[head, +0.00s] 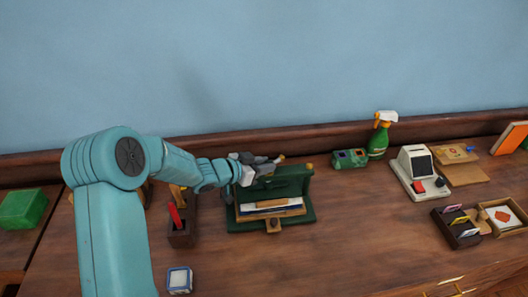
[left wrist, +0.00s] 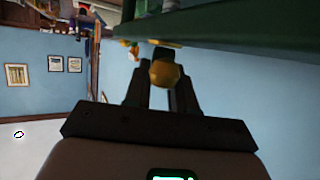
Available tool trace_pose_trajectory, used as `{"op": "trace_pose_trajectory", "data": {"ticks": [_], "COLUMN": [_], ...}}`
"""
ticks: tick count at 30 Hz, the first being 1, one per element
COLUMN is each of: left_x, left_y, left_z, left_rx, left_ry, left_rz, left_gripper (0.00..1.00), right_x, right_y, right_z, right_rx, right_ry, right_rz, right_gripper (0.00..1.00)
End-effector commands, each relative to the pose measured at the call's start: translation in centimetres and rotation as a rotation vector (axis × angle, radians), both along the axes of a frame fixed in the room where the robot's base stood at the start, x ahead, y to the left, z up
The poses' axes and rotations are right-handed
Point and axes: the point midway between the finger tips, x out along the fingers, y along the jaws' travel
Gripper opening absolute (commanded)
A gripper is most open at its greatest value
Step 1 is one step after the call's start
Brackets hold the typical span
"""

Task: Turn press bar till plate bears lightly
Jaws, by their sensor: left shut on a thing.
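The green book press (head: 297,183) stands on the wooden bench near the middle of the head view, with a stack of papers or boards (head: 268,206) in its lower part. My left gripper (head: 264,165) is at the top of the press, shut on the press bar. A round brass knob (left wrist: 165,73), which looks like the bar's end, shows between the fingers in the left wrist view. The dark fingers of the left gripper (left wrist: 163,92) also show there. The plate is hard to make out, and its contact with the stack cannot be told. My right gripper is in neither view.
A dark holder (head: 181,238) with a red-handled tool stands left of the press. A blue-and-white tin (head: 179,280) lies in front. A green spray bottle (head: 378,139), a cream machine (head: 417,171) and card trays (head: 456,226) are to the right. The bench front right of the press is clear.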

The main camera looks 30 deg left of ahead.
Motion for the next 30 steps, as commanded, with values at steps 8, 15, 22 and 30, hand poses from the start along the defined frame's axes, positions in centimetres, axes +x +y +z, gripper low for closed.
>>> {"op": "trace_pose_trajectory", "data": {"ticks": [8, 15, 22, 30], "left_x": [0.2, 0.2, 0.1, -0.9], "left_y": [0.1, 0.0, 0.0, 0.7], "left_z": [0.3, 0.3, 0.2, 0.5], "left_rx": [-0.001, -0.001, -0.001, -0.001], "left_ry": [-0.01, -0.012, -0.008, -0.006], "left_rz": [-0.063, -0.063, -0.063, -0.059], "left_gripper": [0.0, 0.0, 0.49, 0.49], "right_x": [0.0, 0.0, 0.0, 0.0], "right_y": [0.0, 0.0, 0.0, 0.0], "right_z": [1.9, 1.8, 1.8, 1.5], "right_rx": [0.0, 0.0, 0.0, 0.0], "right_ry": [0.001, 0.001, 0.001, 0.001], "right_rz": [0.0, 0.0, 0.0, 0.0], "right_gripper": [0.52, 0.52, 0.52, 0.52]}}
